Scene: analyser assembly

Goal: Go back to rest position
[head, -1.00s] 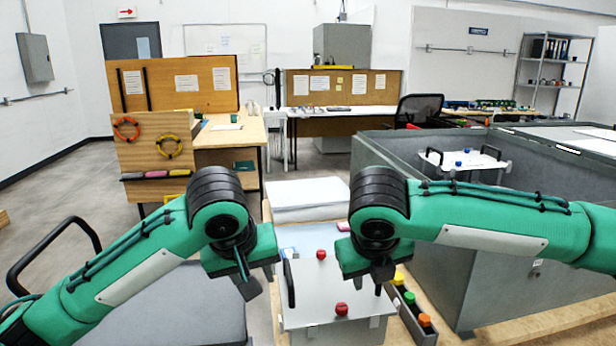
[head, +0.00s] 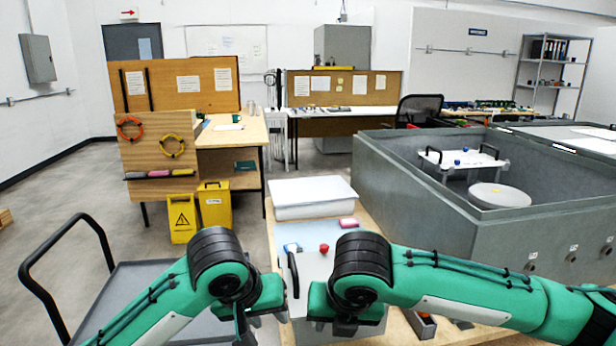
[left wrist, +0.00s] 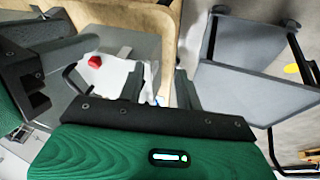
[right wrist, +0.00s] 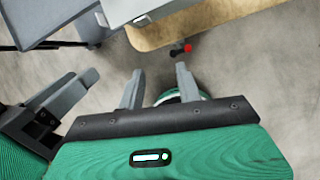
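My left gripper (head: 243,327) is low in the head view, in front of the white panel with a black handle (head: 312,268). Its two fingers stand apart with nothing between them in the left wrist view (left wrist: 162,88). My right gripper (head: 345,328) is beside it, low over the same panel. Its fingers are also apart and empty in the right wrist view (right wrist: 160,85). A red knob (head: 324,248) stands on the panel; it also shows in the left wrist view (left wrist: 95,61). My arms hide the panel's near part.
A large grey open bin (head: 455,215) at right holds a white tray (head: 465,160) and a pale round disc (head: 499,195). A white stack (head: 312,197) lies behind the panel. A grey cart (head: 140,285) stands at left, yellow containers (head: 215,205) behind it.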

